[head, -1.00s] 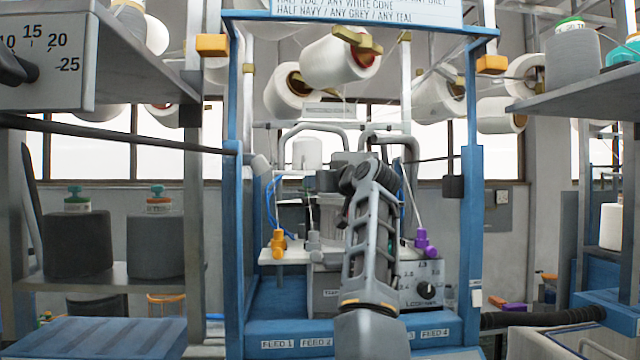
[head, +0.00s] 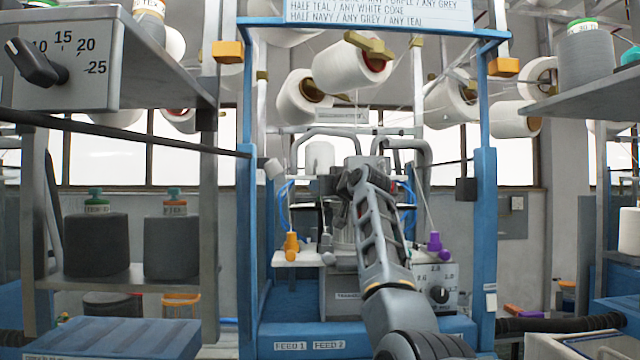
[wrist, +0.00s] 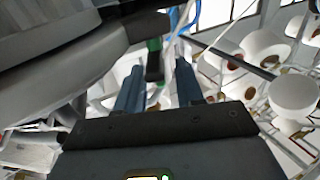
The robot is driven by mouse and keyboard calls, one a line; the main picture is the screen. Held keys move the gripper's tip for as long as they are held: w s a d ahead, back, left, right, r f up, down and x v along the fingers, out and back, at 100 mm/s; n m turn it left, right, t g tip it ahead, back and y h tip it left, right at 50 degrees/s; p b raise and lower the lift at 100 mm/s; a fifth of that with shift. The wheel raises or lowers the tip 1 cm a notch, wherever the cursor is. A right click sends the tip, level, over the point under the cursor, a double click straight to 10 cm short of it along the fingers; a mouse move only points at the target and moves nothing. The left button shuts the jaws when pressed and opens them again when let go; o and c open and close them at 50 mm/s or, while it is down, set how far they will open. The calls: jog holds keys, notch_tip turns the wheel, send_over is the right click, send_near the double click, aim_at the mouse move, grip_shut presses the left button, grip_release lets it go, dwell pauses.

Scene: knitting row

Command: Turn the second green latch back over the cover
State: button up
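A green latch (wrist: 154,58) with a dark lower end shows in the wrist view, beside the rim of a large grey round part (wrist: 60,75) that looks like the cover. My gripper (wrist: 160,80) is open, with its two blue-grey fingers apart. The latch appears between the fingertips; I cannot tell whether either finger touches it. In the head view, my arm reaches to the knitting machine (head: 338,290) in the blue frame. My arm hides much of the machine head there, and the latch and fingertips cannot be made out.
An orange fitting (head: 291,244) and a purple fitting (head: 434,245) flank my arm. White yarn cones (head: 350,68) hang above. A grey shelf with a dial (head: 48,68) juts in at left, another shelf (head: 590,98) at right. Pale yarn and blue tubing pass near the latch.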

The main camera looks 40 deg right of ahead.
jog(key=shift+w+d, duration=0.15)
jog(key=shift+w, duration=0.75)
grip_shut()
